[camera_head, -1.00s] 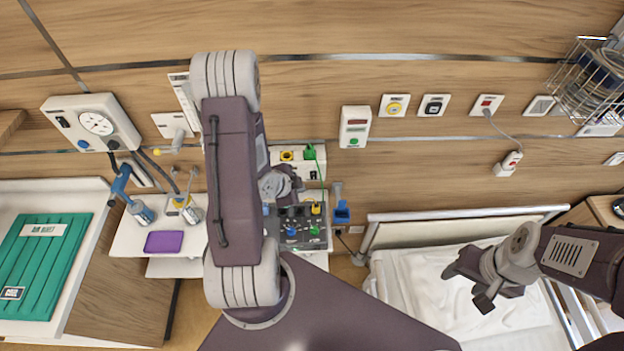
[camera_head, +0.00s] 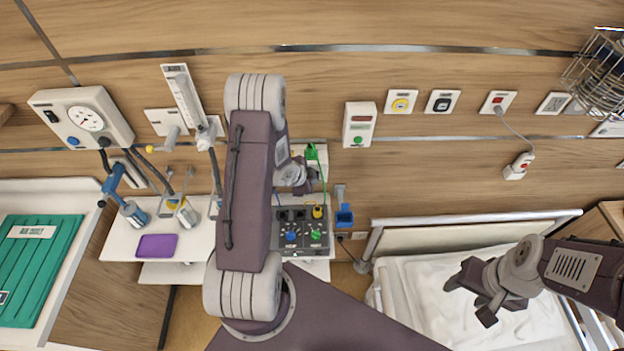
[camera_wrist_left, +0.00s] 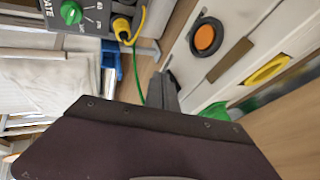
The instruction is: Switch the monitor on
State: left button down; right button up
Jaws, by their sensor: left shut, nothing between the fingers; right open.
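A dark grey unit (camera_head: 290,240) with a blue knob (camera_head: 291,236) and a green knob (camera_head: 316,235) stands on the white shelf; I cannot tell for sure that it is the monitor. Its green knob also shows in the left wrist view (camera_wrist_left: 71,12), beside a yellow plug (camera_wrist_left: 122,27). My left gripper (camera_head: 307,187) is shut and empty, above and behind the unit, near the white wall panel. In the left wrist view its fingers (camera_wrist_left: 162,88) point toward that panel's edge. My right gripper (camera_head: 483,302) is open over the bed, far to the right.
The wall panel holds an orange round socket (camera_wrist_left: 205,38), a yellow socket (camera_wrist_left: 267,70) and a green plug (camera_head: 311,152) with a green cable running down. A blue holder (camera_head: 344,216) hangs right of the unit. A purple pad (camera_head: 157,246) lies on the shelf's left part.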

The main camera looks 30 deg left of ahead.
pick_arm(q)
jog(key=shift+w+b, duration=0.1)
jog(key=shift+b, duration=0.85)
jog(key=shift+r, duration=0.1)
jog(key=shift+r+p, duration=0.65)
jog(key=shift+r, duration=0.1)
